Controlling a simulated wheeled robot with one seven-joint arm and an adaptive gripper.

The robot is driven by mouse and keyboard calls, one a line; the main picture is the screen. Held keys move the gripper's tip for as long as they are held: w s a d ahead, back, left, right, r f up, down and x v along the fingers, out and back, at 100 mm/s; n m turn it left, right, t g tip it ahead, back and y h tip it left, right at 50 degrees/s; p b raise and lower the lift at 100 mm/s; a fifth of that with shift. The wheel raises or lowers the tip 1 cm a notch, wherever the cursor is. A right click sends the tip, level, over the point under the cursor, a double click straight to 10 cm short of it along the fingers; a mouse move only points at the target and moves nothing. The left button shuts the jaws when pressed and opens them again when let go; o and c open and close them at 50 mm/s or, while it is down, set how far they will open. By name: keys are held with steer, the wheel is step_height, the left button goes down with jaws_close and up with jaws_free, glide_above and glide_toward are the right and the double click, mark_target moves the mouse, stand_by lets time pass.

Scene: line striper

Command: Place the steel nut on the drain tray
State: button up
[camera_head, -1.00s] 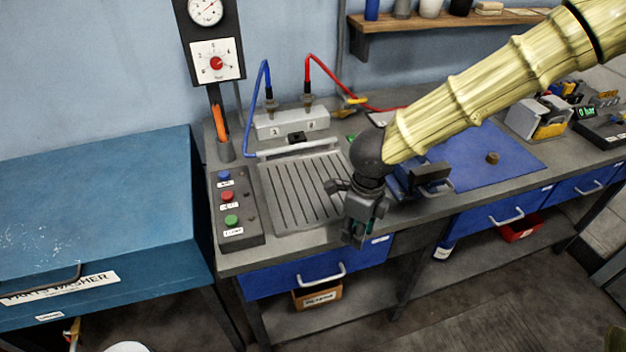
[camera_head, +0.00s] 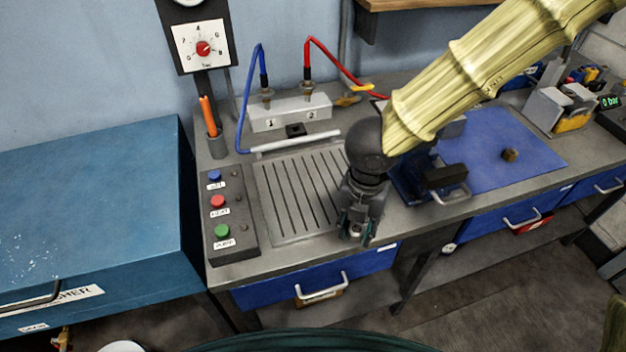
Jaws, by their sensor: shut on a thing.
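The drain tray (camera_head: 298,196) is a grey slotted plate on the bench, left of my gripper. My gripper (camera_head: 356,236) points down at the tray's front right corner, near the bench's front edge. It is shut on a small grey metal piece, the steel nut (camera_head: 356,230), which is mostly hidden between the fingers. I cannot tell the exact height of the nut above the bench.
A button panel (camera_head: 227,212) stands left of the tray, and a two-port block (camera_head: 290,113) with blue and red hoses behind it. A blue vise-like fixture (camera_head: 440,186) is close on the right. A blue mat (camera_head: 490,140) carries a small brown piece (camera_head: 510,155).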

steer(key=shift+w+m, duration=0.1)
steer(key=shift+m, duration=0.5)
steer(key=shift+w+a+r, duration=0.1)
steer(key=shift+w, duration=0.1)
steer(key=p, duration=0.6)
glide_above(328, 194)
steer(key=shift+f, duration=0.7)
step_height(328, 194, down, 4)
steer(key=shift+w+r+p, duration=0.1)
steer(key=shift+r+p, duration=0.05)
steer(key=shift+p, duration=0.45)
steer(key=o, duration=1.1)
